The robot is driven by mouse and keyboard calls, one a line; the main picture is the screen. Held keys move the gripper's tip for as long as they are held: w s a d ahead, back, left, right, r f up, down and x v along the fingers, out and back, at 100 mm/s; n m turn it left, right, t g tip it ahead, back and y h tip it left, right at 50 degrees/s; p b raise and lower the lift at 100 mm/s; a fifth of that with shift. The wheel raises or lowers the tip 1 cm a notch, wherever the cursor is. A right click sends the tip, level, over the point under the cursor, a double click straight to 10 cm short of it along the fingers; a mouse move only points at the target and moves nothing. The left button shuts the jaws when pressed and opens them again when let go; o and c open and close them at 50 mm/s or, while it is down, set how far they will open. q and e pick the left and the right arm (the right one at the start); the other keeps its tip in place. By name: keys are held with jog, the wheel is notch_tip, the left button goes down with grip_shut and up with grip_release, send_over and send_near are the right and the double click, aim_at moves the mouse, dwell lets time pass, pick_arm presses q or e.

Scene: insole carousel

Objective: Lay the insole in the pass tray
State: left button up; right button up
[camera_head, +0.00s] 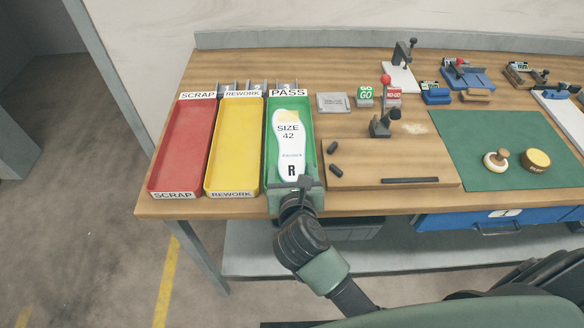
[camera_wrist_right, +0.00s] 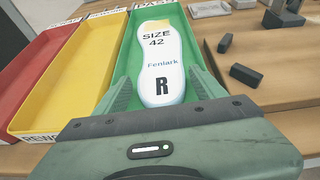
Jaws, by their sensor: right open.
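My right gripper (camera_head: 296,187) is at the tray's near end, over the front edge. In the right wrist view the open fingers (camera_wrist_right: 163,90) stand on both sides of the insole's heel (camera_wrist_right: 160,75), with gaps visible. The gripper hides the tray's near label. My left gripper is out of view.
The yellow rework tray (camera_head: 234,150) and red scrap tray (camera_head: 182,150) stand to the left. A wooden board (camera_head: 410,165) with two dark blocks and a dark bar lies close on the right. A green mat (camera_head: 480,130) is farther right.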

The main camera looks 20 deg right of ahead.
jog(key=b+v, duration=0.1)
jog(key=v, duration=0.9)
jog(key=shift+s+r, duration=0.15)
jog(key=shift+s, duration=0.05)
jog(key=shift+a, duration=0.1)
